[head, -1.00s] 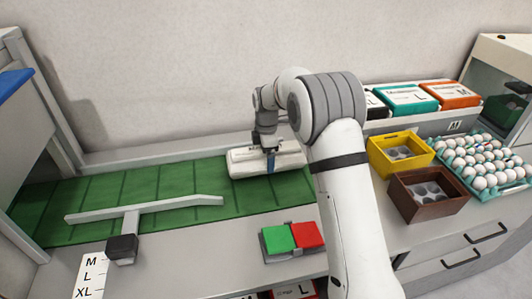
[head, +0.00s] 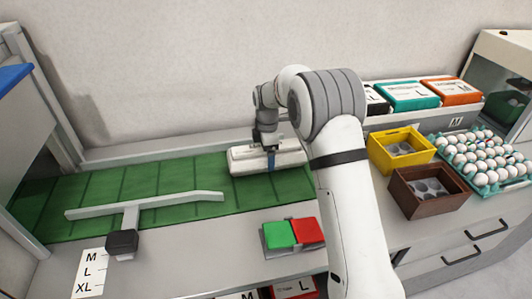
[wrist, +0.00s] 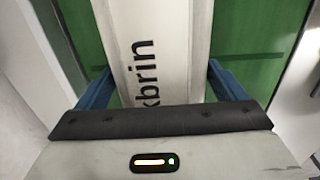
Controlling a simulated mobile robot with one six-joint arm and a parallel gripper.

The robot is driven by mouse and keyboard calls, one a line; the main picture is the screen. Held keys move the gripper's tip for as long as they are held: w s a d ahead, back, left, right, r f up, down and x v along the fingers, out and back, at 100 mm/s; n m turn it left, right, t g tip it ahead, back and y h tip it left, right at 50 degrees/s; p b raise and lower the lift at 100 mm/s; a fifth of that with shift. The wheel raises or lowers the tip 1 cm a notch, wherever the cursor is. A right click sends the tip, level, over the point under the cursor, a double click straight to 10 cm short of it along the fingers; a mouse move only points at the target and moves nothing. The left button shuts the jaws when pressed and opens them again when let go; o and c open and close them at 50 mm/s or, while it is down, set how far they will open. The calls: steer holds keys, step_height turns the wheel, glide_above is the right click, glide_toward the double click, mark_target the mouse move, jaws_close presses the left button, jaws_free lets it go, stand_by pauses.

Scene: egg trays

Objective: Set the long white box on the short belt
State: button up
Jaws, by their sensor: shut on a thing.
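The long white box (head: 288,159) lies level at the right end of the short green belt (head: 150,186), its long side running left to right across the picture. My gripper (head: 271,160) is above it with the blue fingers pointing down. In the wrist view, the two blue fingers (wrist: 158,88) stand on either side of the white box (wrist: 160,40), with dark lettering on its top. The gripper is shut on the box. Whether the underside of the box touches the belt I cannot tell.
A grey diverter bar (head: 150,205) lies across the belt's left part. A green and red button panel (head: 292,234) is in front. Yellow (head: 402,150) and brown (head: 430,190) crates and an egg tray (head: 485,160) stand at right. The belt's middle is clear.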

steer(key=shift+f, duration=0.1)
stand_by(0.3)
steer(key=o, duration=1.2)
steer(key=shift+f, duration=0.1)
step_height(320, 180, up, 8)
steer(key=shift+b, duration=0.3)
